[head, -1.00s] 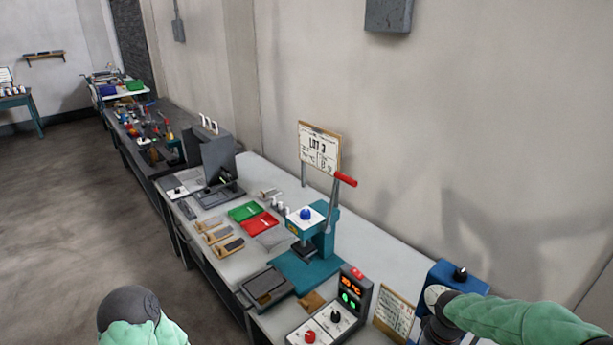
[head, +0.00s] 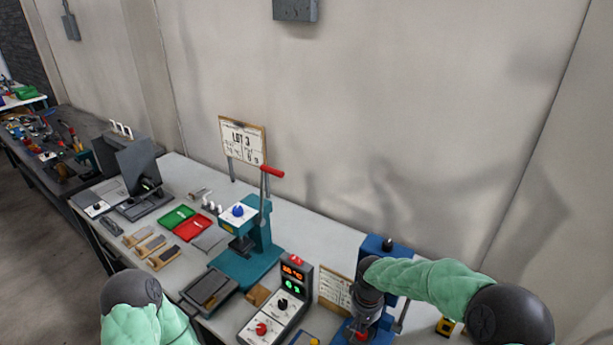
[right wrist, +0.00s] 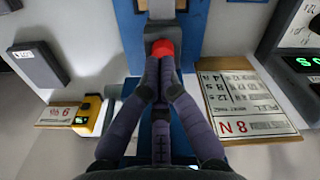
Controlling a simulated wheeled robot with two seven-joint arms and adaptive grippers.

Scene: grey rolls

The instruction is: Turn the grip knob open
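A blue machine (head: 375,243) stands at the right end of the bench, with a black knob (head: 388,244) on top. In the right wrist view, a red knob-like part (right wrist: 163,48) sits on a grey block of a blue machine, just beyond my right gripper (right wrist: 159,64). Its fingers are drawn together with their tips at the red part; I cannot tell whether they touch it. In the head view my right gripper (head: 364,318) points down in front of the blue machine, partly hidden by my arm. My left gripper is out of view; only my left arm shows. No knob is readably labelled grip.
A control box (head: 280,308) with lit displays, a black knob and a red knob stands left of my right gripper. A teal press (head: 250,250) with a blue knob and red-tipped lever is further left. A label card (right wrist: 245,103) and yellow-black box (right wrist: 88,113) flank the blue machine.

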